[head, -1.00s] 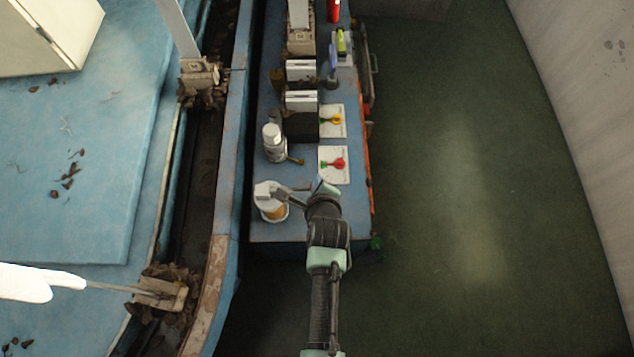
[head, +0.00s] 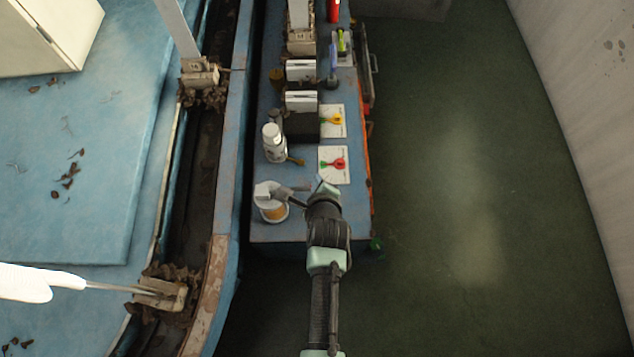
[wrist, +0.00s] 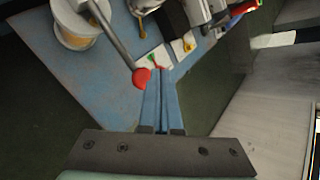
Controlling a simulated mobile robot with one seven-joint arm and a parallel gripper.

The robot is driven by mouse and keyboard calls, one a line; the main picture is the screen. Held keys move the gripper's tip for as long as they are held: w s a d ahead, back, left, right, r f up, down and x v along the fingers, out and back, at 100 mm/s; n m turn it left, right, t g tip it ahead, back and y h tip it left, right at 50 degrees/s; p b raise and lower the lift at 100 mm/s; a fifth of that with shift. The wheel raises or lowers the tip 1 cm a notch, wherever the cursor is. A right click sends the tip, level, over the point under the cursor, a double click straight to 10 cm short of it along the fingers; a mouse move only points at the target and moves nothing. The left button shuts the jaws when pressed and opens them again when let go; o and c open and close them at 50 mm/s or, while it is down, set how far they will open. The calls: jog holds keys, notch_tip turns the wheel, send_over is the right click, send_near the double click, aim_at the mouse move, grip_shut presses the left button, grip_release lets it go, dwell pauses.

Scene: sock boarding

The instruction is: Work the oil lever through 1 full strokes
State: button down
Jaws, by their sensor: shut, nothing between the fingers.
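The oil lever (wrist: 118,42) is a grey rod ending in a red knob (wrist: 141,77) in the wrist view. It reaches out from the oil pump, whose white jar (wrist: 77,26) holds amber oil. In the head view the pump (head: 270,200) stands on the near end of the blue bench, and its lever points right toward my gripper. My gripper (wrist: 160,75) is shut and empty, its two blue fingers together. The fingertips are right beside the knob in the wrist view; I cannot tell whether they touch. In the head view my gripper (head: 322,183) is right of the pump.
A white bottle (head: 273,142) stands behind the pump. Two white dial cards, one with a red pointer (head: 333,163) and one with a yellow pointer (head: 332,121), lie beyond my gripper. The blue bench (head: 262,232) has open green floor (head: 480,230) on its right.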

jog(key=shift+f, duration=0.1)
dwell(0.3)
jog(key=shift+f, duration=0.35)
jog(key=shift+d+f+b, duration=0.2)
jog(key=shift+f+b, duration=0.8)
jog(key=shift+f, duration=0.15)
jog(key=shift+d+f+b, duration=0.15)
jog(key=shift+f+b, duration=0.8)
jog(key=shift+f, duration=0.2)
dwell(1.9)
dwell(0.5)
jog(key=shift+a+r+p, duration=0.2)
jog(key=shift+r+p, duration=1.2)
jog(key=shift+p, duration=0.05)
jog(key=shift+a+r+p, duration=0.2)
jog(key=shift+r+p, duration=1.15)
jog(key=shift+p, duration=0.1)
jog(key=shift+r, duration=0.1)
jog(key=r+p, duration=0.4)
jog(key=p, duration=0.1)
jog(key=shift+a+r, duration=0.3)
jog(key=shift+r, duration=0.05)
